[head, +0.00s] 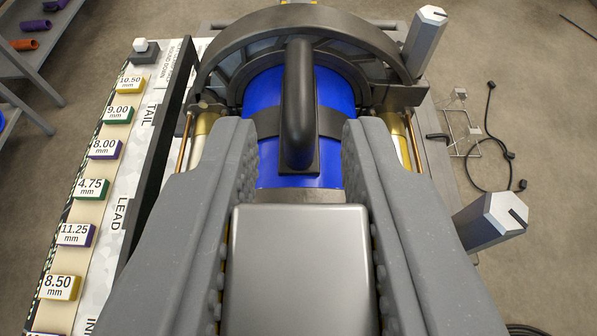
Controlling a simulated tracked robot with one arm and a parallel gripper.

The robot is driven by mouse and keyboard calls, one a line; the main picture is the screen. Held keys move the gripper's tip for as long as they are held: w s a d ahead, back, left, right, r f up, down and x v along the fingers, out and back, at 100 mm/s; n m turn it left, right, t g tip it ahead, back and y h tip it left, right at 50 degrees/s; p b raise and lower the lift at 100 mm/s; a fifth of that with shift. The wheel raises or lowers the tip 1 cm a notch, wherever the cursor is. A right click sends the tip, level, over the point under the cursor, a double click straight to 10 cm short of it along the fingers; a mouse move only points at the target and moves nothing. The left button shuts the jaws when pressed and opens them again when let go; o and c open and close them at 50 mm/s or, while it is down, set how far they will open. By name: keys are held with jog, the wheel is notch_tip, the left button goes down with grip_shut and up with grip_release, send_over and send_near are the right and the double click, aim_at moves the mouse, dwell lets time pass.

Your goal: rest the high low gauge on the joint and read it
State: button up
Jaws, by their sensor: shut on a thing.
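My gripper (301,165) has its two ridged grey fingers on either side of a plain grey box-shaped body (300,265), which appears to be the high low gauge. The fingers are shut on it. Its top face shows no reading. Ahead of it lies a blue pipe (268,160) with a black band and a tall black handle (298,100) over it. The gauge hides what is beneath it, so I cannot see the joint or tell whether the gauge touches it.
A black ring frame (300,18) arches over the pipe's far end. Grey posts stand at right (491,221) and upper right (425,40). On the left, a board (120,190) carries several numbered tags, including 8.00 mm (105,149). A cable (488,125) lies on the floor.

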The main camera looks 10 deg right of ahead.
jog(key=shift+f+b, duration=0.45)
jog(key=shift+f, duration=0.1)
dwell(2.5)
dwell(0.5)
notch_tip(320, 180, up, 7)
jog(key=p, duration=0.2)
dwell(0.9)
dwell(1.8)
